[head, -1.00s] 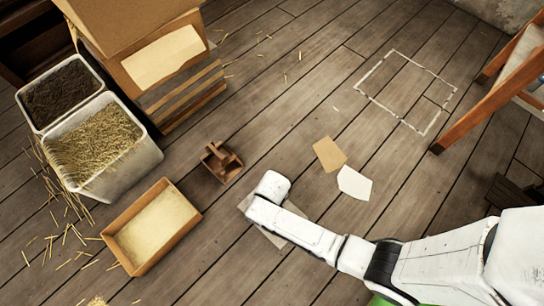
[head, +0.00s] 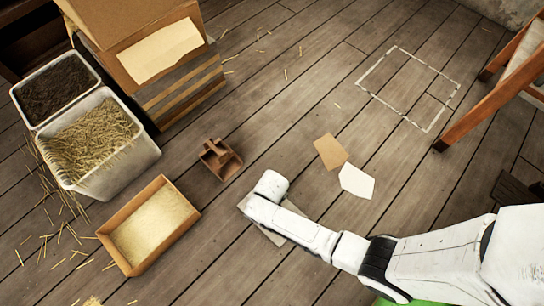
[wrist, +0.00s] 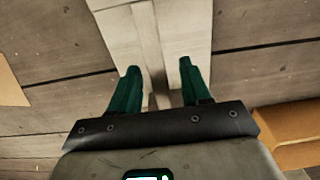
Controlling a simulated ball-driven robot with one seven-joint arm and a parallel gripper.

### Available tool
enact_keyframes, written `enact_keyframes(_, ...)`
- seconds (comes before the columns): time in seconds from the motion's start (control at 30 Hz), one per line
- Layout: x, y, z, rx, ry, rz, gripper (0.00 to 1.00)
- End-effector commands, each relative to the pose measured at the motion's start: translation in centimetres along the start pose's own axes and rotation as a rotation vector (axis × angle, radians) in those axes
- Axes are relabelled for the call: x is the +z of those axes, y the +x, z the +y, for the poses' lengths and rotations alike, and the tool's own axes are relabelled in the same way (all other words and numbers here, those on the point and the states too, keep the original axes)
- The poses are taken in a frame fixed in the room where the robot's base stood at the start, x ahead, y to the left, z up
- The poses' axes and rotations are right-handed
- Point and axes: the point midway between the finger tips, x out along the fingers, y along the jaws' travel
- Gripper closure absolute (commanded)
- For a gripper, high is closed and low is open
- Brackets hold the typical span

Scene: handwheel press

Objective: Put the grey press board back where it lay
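The grey press board (head: 268,236) lies on the floor, mostly hidden under my arm in the head view. In the wrist view the pale board (wrist: 108,22) has a raised strip (wrist: 150,45) along its middle. My gripper's green fingers (wrist: 157,85) stand apart over the board, one on each side of the strip, with gaps visible. I cannot tell how high the fingertips are above the board. A pale taped rectangle (head: 425,65) is marked on the floor at the upper right, and it is empty.
A brown paper (head: 330,151) and a white sheet (head: 356,181) lie right of the board. A wooden-legged stand (head: 490,100) is beside the taped rectangle.

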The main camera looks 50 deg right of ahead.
Motion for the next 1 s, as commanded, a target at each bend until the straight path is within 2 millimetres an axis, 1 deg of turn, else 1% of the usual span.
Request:
enact_keyframes(0.23,0.0,-0.2,0.0,0.000,0.000,0.000,0.53)
enact_keyframes(0.37,0.0,-1.4,0.0,0.000,0.000,0.000,0.53)
enact_keyframes(0.47,0.0,-3.1,0.0,0.000,0.000,0.001,0.53)
enact_keyframes(0.7,0.0,-8.2,0.0,0.000,0.000,0.002,0.53)
enact_keyframes(0.8,0.0,-9.9,0.0,0.000,0.000,0.000,0.53)
enact_keyframes(0.9,0.0,-11.1,0.0,0.000,0.000,0.000,0.53)
enact_keyframes(1.0,0.0,-11.9,0.0,0.000,0.000,0.000,0.53)
